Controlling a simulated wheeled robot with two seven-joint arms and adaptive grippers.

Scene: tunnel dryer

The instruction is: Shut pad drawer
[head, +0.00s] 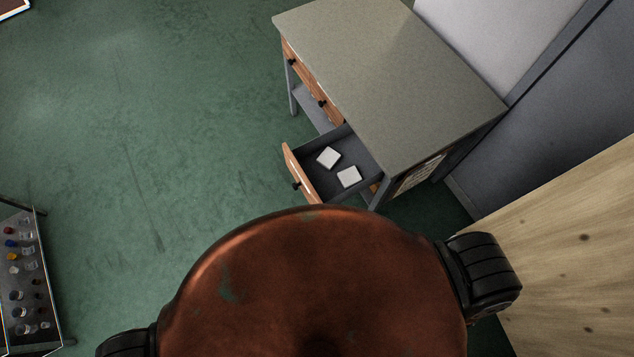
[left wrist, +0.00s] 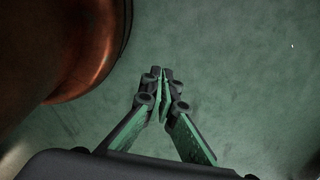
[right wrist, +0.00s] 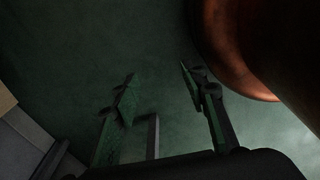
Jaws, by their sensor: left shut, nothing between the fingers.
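The pad drawer (head: 300,177) has a wooden front with a dark knob and stands pulled out from a grey-topped desk (head: 390,75). Two white square pads lie in its dark tray. My left gripper (left wrist: 162,74) is shut and empty, over green floor in the left wrist view. My right gripper (right wrist: 157,72) is open, its fingers apart, in the right wrist view. A thin grey post shows between its fingers; I cannot tell what it belongs to. Neither gripper shows in the head view, and neither is seen touching the drawer.
Two more wooden drawer fronts (head: 304,71) on the desk look closed. A grey cabinet (head: 560,100) and a pale wooden surface (head: 570,240) are at right. A rack of small bottles (head: 22,290) stands at lower left. The green floor (head: 150,130) left of the desk is clear.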

